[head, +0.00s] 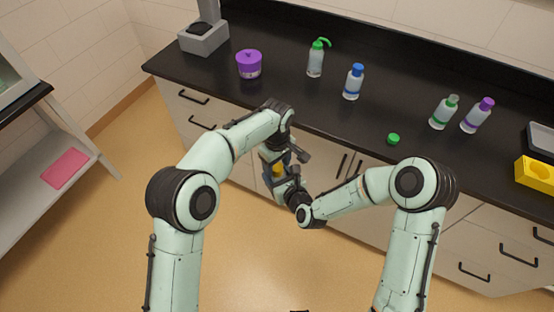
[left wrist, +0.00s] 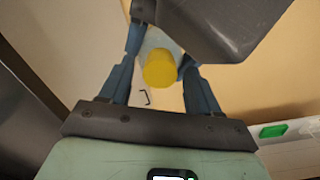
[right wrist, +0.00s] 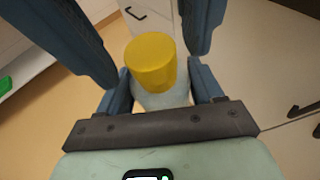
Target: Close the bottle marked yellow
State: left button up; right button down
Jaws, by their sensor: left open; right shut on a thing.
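A yellow cap (head: 278,168) is between my two hands in front of the counter. It also shows in the left wrist view (left wrist: 160,70) and right wrist view (right wrist: 151,62). A pale bottle body (right wrist: 163,99) shows below the cap, mostly hidden by cap and fingers. The cap sits at the bottle's top; I cannot tell how tightly. My right gripper (head: 281,182) is shut on the bottle. My left gripper (head: 286,157) is open, with its fingers on either side of the cap in its wrist view; contact is unclear.
On the black counter stand a purple jar (head: 249,66), a wash bottle (head: 315,62), blue-marked (head: 353,84), green-marked (head: 443,113) and purple-marked (head: 476,116) bottles. A green cap (head: 393,139) lies near the front edge.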

pick_arm(q)
jog(key=c, duration=1.1)
jog(key=m, duration=0.9)
jog(key=shift+m, duration=0.3)
jog(key=m, duration=0.6)
jog(key=shift+m, duration=0.4)
jog(key=m, duration=0.5)
jog(key=o, duration=1.1)
jog(key=shift+o, duration=0.2)
